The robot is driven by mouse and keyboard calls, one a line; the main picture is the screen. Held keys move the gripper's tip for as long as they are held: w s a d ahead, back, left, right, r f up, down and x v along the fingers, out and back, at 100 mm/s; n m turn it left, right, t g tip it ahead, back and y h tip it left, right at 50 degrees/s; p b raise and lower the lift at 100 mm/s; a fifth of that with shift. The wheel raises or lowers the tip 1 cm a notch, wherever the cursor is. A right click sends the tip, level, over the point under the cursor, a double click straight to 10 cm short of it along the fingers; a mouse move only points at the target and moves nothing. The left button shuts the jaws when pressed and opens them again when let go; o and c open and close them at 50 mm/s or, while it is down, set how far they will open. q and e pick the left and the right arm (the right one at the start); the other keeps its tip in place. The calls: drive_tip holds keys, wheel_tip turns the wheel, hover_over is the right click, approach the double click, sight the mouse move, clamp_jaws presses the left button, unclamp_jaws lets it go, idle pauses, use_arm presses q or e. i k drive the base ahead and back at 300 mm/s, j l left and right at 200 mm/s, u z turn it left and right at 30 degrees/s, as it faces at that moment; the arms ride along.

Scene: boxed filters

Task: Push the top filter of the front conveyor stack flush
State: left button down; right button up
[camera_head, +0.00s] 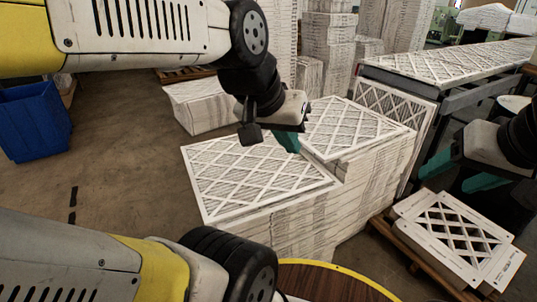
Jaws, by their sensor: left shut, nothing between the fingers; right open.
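The front stack of filters (250,176) stands in the middle, its top filter showing a white diamond lattice. A slightly taller stack (350,125) stands directly behind and to the right. My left gripper (288,143) is shut and empty, its teal fingers pointing down near the seam between the two stacks. I cannot tell whether it touches a filter. It hides part of the front stack's far edge. My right gripper (455,176) is open and empty at the right, above and behind a small pallet pile.
A conveyor (455,60) carrying lattice filters runs along the back right. A low pile of filters (460,235) lies on a wooden pallet at lower right. A blue bin (33,120) stands at left. Open floor (120,150) lies left of the stacks.

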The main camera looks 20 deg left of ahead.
sight(229, 180)
drive_tip(key=j, duration=0.95)
drive_tip(key=i+j, duration=0.1)
drive_tip(key=j, duration=0.85)
drive_tip(key=i+j, duration=0.1)
drive_tip(key=j, duration=0.9)
